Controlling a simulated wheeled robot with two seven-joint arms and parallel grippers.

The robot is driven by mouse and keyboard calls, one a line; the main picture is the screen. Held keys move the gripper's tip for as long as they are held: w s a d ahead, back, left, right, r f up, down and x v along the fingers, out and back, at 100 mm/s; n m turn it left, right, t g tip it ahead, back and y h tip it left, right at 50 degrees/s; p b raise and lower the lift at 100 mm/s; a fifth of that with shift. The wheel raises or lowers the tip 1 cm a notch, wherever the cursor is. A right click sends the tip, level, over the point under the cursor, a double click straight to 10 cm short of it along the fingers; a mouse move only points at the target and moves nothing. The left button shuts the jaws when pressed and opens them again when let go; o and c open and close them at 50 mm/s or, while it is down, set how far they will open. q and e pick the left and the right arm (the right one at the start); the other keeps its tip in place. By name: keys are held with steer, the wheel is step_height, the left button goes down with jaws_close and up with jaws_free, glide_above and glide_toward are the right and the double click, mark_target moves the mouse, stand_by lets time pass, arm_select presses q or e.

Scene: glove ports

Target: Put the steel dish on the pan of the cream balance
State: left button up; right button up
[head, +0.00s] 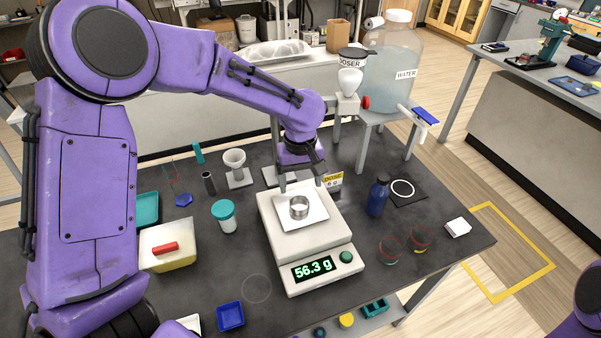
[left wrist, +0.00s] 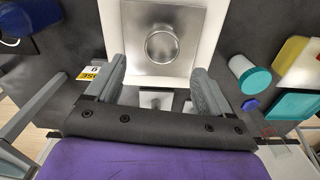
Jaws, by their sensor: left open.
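The steel dish (head: 299,208) stands upright on the square steel pan (head: 315,217) of the cream balance (head: 310,246), near the pan's middle. The balance's green display reads 56.3 g. My left gripper (head: 302,179) is open and empty, just behind and above the dish, apart from it. In the left wrist view the round dish (left wrist: 162,45) lies beyond the spread fingers (left wrist: 160,70), with the bare pan (left wrist: 190,20) around it. My right gripper is out of view.
A blue bottle (head: 378,196) stands right of the balance, and a teal-lidded jar (head: 225,215) stands left. A doser (head: 349,82) hangs behind, near a large water jug (head: 392,65). Free table lies in front-left of the balance.

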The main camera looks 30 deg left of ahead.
arm_select(q)
step_height(320, 180, up, 5)
steer(key=shift+s+r, duration=0.1)
steer(key=shift+r, duration=0.05)
